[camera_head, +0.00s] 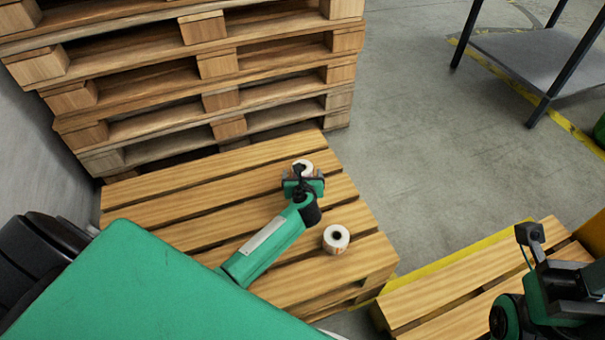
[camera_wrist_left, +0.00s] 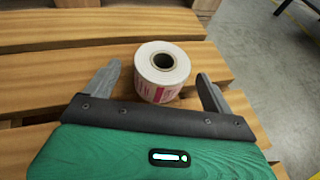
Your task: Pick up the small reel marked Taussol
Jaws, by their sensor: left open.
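A small white reel (camera_head: 303,165) with a dark core stands on the slatted wooden pallet (camera_head: 190,212). In the left wrist view this reel (camera_wrist_left: 162,70) shows red print on its side, but I cannot read the name. My left gripper (camera_head: 304,176) is open over the pallet; its fingers (camera_wrist_left: 158,76) flank the reel with a gap on each side. A second white reel (camera_head: 336,239) stands apart on the same pallet, nearer the front right; its marking is not readable. My right gripper (camera_head: 530,234) is at the lower right, away from both reels, its jaws unclear.
A tall stack of pallets (camera_head: 218,66) rises behind the low pallet. A grey wall (camera_head: 35,130) is at the left. Another low pallet (camera_head: 440,286) lies at the lower right beside a yellow floor line. A metal table (camera_head: 525,60) stands at the back right; the floor between is clear.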

